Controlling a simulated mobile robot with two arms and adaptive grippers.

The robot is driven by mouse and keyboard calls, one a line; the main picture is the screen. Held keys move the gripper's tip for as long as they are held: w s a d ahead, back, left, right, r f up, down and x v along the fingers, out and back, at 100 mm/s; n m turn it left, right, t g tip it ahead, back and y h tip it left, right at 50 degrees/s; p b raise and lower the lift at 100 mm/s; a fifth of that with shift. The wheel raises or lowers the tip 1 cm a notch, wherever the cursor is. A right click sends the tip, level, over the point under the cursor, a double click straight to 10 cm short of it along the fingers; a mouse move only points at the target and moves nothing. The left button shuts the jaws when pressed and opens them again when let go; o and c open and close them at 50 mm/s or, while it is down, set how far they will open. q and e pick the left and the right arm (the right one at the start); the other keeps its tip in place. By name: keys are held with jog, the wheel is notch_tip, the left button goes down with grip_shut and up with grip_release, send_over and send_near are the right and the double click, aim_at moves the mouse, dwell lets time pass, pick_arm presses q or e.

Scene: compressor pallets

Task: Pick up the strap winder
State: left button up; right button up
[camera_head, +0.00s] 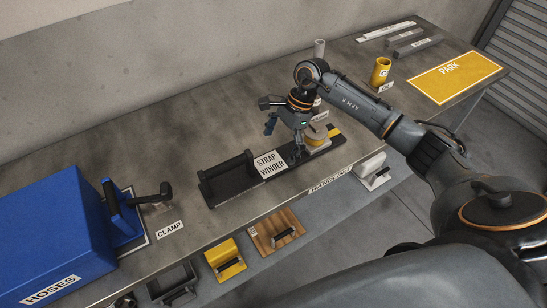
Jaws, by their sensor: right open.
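A black holder (272,183) lies on the bench and bears the sign "STRAP WINDER" (270,164). Its left end is an open-framed black part. Near its right end sits a round, yellowish-tan piece (317,136), which looks like the strap winder; my gripper partly hides it. My right gripper (298,152) points down over the holder, just left of the round piece. It is open, and I cannot tell whether its fingers touch anything. My left gripper is not in view.
A blue box (50,240) marked "HOSES" and a clamp (153,197) stand at the left. A yellow cup (380,71) and a yellow "PARK" mat (455,77) are at the right. The bench's rear left is clear.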

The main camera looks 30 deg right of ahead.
aim_at(270, 163)
jog(key=p+x, duration=0.1)
jog(key=x, duration=0.3)
jog(key=shift+w, duration=0.1)
jog(key=shift+a+f, duration=0.1)
jog(key=shift+f, duration=0.3)
jog(key=c, duration=1.8)
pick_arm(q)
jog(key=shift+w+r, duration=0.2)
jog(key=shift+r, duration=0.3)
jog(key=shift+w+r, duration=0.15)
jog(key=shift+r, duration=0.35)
pick_arm(e)
jog(key=shift+w, duration=0.1)
